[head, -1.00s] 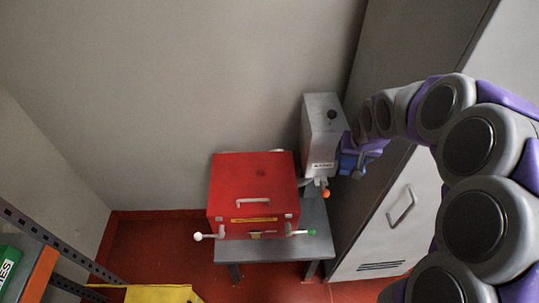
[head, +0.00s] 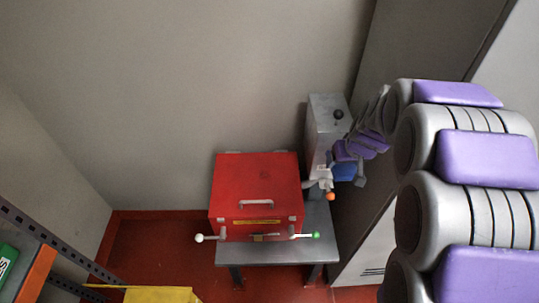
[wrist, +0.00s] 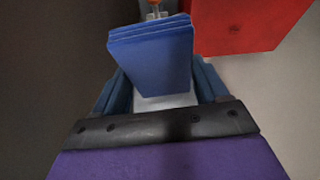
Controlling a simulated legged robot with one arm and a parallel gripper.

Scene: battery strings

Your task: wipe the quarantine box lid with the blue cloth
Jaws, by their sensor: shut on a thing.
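The quarantine box appears to be the red box (head: 240,185) on a small grey table; its red lid has a pale handle (head: 256,203) and a yellow label strip. My gripper (head: 347,170) is to the right of the box, in front of the grey metal unit. In the wrist view my gripper (wrist: 160,90) is shut on the blue cloth (wrist: 150,50), which looks like a folded pad. The cloth is apart from the lid. The red box (wrist: 245,25) shows at the upper right of the wrist view.
A grey metal unit (head: 325,115) with a black knob and an orange-tipped lever stands right of the box. A tall grey cabinet is at right; a shelf (head: 40,240) and yellow object (head: 160,294) are lower left.

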